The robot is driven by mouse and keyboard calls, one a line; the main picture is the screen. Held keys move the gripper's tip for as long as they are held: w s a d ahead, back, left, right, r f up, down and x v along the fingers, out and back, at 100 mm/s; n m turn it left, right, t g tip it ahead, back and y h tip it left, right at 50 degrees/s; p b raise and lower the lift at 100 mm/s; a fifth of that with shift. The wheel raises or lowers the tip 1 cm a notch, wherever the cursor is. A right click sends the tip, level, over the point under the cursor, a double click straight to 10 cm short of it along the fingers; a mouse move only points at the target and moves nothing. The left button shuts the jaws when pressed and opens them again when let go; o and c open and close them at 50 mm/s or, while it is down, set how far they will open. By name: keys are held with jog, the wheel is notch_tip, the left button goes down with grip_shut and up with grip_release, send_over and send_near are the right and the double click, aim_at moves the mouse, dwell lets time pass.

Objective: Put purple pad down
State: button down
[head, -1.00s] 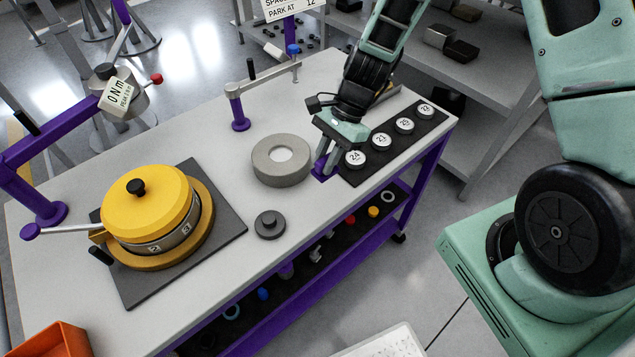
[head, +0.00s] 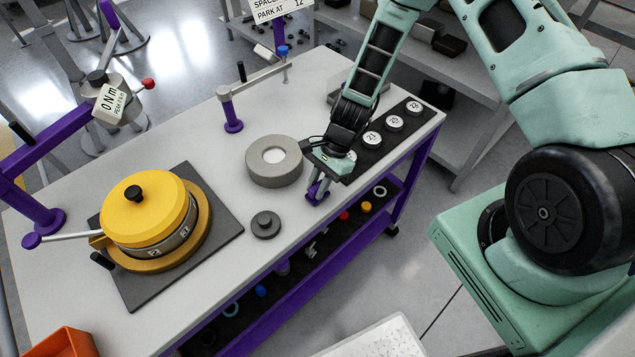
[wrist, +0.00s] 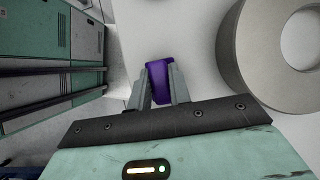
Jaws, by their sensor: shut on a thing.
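The purple pad (wrist: 159,80) is a small block held between the two fingers of my gripper (wrist: 160,92) in the wrist view. In the head view the pad (head: 318,188) shows at the fingertips of my gripper (head: 319,183), close to the table's front edge and right of the grey ring. I cannot tell whether the pad touches the tabletop (head: 215,145). My wrist hides part of the black strip behind it.
The grey ring (head: 274,172) stands just left of my gripper; a dark knobbed disc (head: 265,225) lies nearer the front edge. The black strip (head: 408,122) holds numbered white discs. A yellow-lidded housing (head: 147,204) sits on a dark mat. Pale tabletop is clear between them.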

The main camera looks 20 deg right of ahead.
jog(key=shift+f, duration=0.1)
jog(key=c, duration=1.7)
grip_release()
jog(key=shift+f, duration=0.1)
jog(key=o, duration=0.4)
